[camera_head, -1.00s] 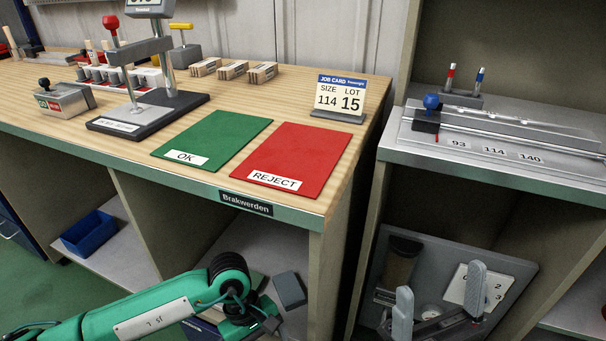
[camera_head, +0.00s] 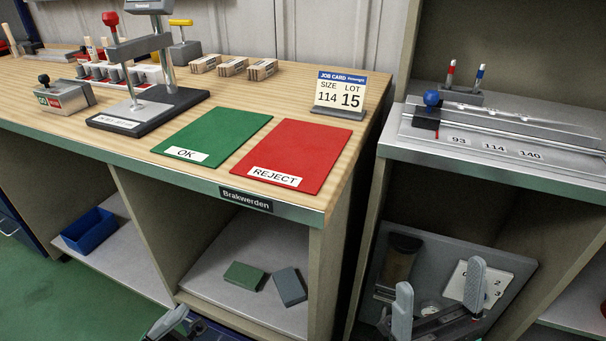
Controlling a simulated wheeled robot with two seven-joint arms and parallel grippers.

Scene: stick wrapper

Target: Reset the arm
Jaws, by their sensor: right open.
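My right gripper (camera_head: 438,298) shows at the bottom right, with its two grey fingers wide apart and nothing between them. It is in front of a grey tray-like panel, below the metal counter. Of my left gripper (camera_head: 168,322), only what seems to be a grey fingertip and some dark parts show at the bottom edge, left of centre. The rest of it is out of the picture, so its jaw opening cannot be told.
The wooden bench carries a green OK mat (camera_head: 213,136), a red REJECT mat (camera_head: 293,156), a job card (camera_head: 340,92) and a gauge stand (camera_head: 150,108). A green block (camera_head: 244,276) and a grey block (camera_head: 290,287) lie on the shelf below. A blue bin (camera_head: 90,231) stands left.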

